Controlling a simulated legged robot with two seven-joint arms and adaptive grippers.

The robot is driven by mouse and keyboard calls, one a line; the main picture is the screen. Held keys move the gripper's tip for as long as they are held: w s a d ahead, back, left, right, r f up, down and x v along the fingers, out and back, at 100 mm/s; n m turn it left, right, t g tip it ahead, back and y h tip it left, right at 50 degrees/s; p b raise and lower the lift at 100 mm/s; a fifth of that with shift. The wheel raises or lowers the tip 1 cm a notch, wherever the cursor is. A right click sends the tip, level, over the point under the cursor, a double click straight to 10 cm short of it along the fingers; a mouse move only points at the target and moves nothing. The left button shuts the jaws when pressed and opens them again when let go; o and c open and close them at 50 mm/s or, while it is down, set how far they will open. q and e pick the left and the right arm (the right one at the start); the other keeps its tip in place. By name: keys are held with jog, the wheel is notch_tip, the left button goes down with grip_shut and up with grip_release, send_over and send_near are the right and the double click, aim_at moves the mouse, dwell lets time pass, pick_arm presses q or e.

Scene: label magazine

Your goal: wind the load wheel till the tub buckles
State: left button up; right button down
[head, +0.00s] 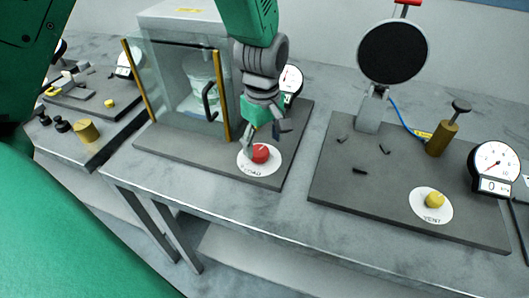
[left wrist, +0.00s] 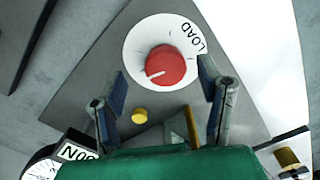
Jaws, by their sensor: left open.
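The load wheel (head: 260,153) is a small red knob on a white disc marked LOAD, at the front of a dark base plate. In the left wrist view the red wheel (left wrist: 165,66) shows a white pointer line on its face. My left gripper (head: 264,136) is open just above and behind the wheel. In the left wrist view its two fingers (left wrist: 163,90) are spread, with nothing between them, and I see no contact with the wheel. The pale tub (head: 203,88) stands upright inside a clear-walled chamber (head: 180,100), partly hidden by the door and its handle.
A dial gauge (head: 291,82) stands behind my gripper, partly hidden. To the right, another base plate holds a black round disc (head: 392,51), a brass post (head: 441,138), a yellow VENT knob (head: 435,200) and a gauge (head: 495,165). A third rig with a brass cylinder (head: 87,131) is left.

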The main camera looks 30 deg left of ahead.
aim_at(260, 149)
pick_arm(q)
jog(key=f, duration=0.1)
jog(key=a+f, duration=0.1)
jog(key=shift+s+a+f, duration=0.1)
jog(key=shift+a+f, duration=0.05)
jog(key=shift+f, duration=0.25)
jog(key=shift+a+f, duration=0.3)
jog(key=shift+f, duration=0.25)
jog(key=shift+d+r, duration=0.1)
jog(key=shift+d, duration=0.7)
jog(key=c, duration=0.4)
jog(key=shift+d+r, duration=0.1)
jog(key=c, duration=0.7)
jog(key=shift+a, duration=0.4)
jog(key=shift+c, duration=0.2)
jog(key=m+p, duration=0.3)
jog(key=shift+r, duration=0.15)
jog(key=shift+a+m+p, duration=0.1)
jog(key=shift+m+p, duration=1.15)
jog(key=shift+m, duration=0.85)
pick_arm(e)
jog(key=shift+s+a+r, duration=0.1)
jog(key=shift+a+r, duration=0.1)
jog(key=shift+r, duration=1.2)
jog(key=shift+a+r, duration=0.15)
jog(key=shift+r, duration=1.25)
pick_arm(q)
jog(key=shift+w, duration=0.2)
